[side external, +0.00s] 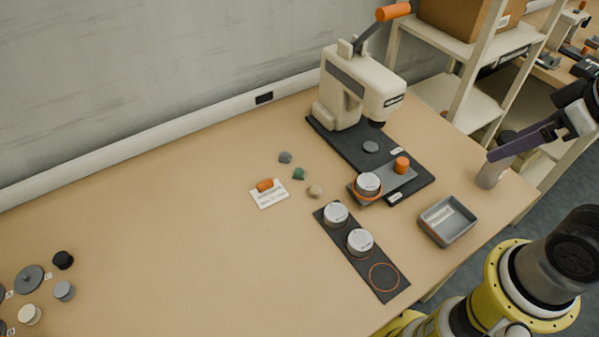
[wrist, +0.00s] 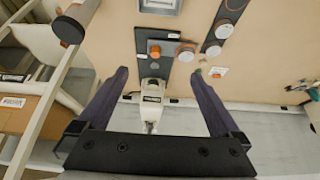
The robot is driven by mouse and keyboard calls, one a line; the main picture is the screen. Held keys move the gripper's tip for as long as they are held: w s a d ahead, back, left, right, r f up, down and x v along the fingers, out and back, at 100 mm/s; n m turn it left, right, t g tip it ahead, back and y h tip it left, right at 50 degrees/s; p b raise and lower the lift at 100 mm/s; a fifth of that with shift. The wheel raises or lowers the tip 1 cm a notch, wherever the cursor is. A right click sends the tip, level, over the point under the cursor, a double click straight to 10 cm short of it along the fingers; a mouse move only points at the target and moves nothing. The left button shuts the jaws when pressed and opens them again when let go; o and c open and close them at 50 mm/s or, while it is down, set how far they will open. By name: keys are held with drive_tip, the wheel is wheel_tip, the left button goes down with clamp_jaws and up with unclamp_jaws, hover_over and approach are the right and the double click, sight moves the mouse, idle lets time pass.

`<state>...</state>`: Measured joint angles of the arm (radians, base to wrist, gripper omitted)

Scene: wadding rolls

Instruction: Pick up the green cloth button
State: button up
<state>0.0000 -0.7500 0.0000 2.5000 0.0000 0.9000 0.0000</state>
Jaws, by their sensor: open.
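The green cloth button (side external: 299,173) lies on the tan table in the side external view. It sits between a grey-blue cloth button (side external: 285,157) and a beige cloth button (side external: 314,191). In the wrist view I cannot clearly make out the green one; the small pieces there are close to the right finger. My gripper (wrist: 160,72) is open and empty, its two dark purple fingers spread wide. In the side external view my gripper is at the right edge, raised, well to the right of the green button.
A cream press (side external: 350,88) with an orange-handled lever stands behind the buttons. Near them are a white card (side external: 269,199) with an orange piece, a dark strip (side external: 345,242) with round tins, and a grey tray (side external: 447,230). The left-middle table is clear.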

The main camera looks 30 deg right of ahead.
drive_tip(key=c, duration=0.5)
drive_tip(key=shift+o, duration=0.2)
